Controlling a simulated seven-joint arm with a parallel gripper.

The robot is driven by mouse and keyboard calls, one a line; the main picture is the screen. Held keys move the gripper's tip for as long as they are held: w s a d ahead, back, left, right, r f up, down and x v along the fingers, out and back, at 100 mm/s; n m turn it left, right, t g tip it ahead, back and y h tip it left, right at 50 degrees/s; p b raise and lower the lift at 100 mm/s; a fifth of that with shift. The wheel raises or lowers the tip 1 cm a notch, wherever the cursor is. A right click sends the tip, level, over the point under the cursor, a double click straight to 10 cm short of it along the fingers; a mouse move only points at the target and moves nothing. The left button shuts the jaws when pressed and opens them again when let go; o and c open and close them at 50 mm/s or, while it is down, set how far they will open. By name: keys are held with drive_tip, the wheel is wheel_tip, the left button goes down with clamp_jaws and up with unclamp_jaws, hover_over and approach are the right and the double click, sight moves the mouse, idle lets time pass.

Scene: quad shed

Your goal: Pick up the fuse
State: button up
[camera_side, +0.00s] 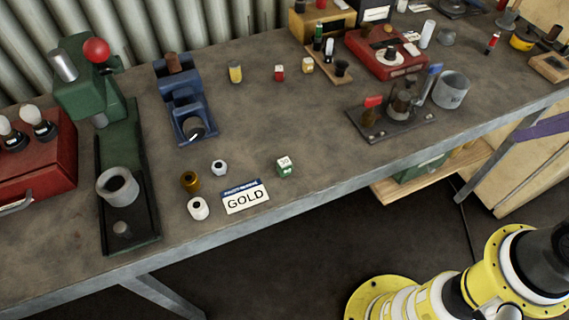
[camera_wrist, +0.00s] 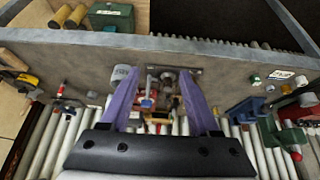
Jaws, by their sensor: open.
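I cannot tell for sure which small piece is the fuse. Small cylindrical pieces on the bench include a yellow one with dark ends (camera_side: 235,72), a small red one (camera_side: 280,73), a white upright tube (camera_side: 427,34) and a red one with pale and dark bands (camera_side: 493,43) at the far right. My gripper (camera_wrist: 161,74) shows two purple fingers spread apart with nothing held between them. In the wrist view the fingers overlap the bench and its crowded middle.
The bench (camera_side: 330,135) carries a green press (camera_side: 85,85), a blue vise-like tool (camera_side: 185,100), a red box (camera_side: 385,55), a dark plate with fittings (camera_side: 390,125) and a grey cup (camera_side: 451,90). A GOLD card (camera_side: 245,197) lies near the front edge. The front middle is mostly clear.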

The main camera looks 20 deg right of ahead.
drive_tip(key=w+a+r+n, duration=0.1)
drive_tip(key=w+r+n, duration=0.35)
drive_tip(key=r, duration=0.25)
drive_tip(key=w+a+r+n+g+y, duration=0.15)
drive_tip(key=w+a+r+n, duration=0.25)
drive_tip(key=w+a+n, duration=0.5)
drive_tip(key=n+g+h, duration=0.2)
drive_tip(key=n+g, duration=0.2)
drive_tip(key=n, duration=0.1)
hover_over(284, 162)
drive_tip(key=shift+y, duration=0.25)
drive_tip(key=f, duration=2.1)
drive_tip(key=shift+s+d+f, duration=0.15)
drive_tip(key=shift+s+d, duration=0.05)
drive_tip(key=shift+w+a+f, duration=0.1)
drive_tip(key=shift+f, duration=1.35)
drive_tip(key=shift+w+a+f, duration=0.1)
drive_tip(key=shift+f, duration=1.3)
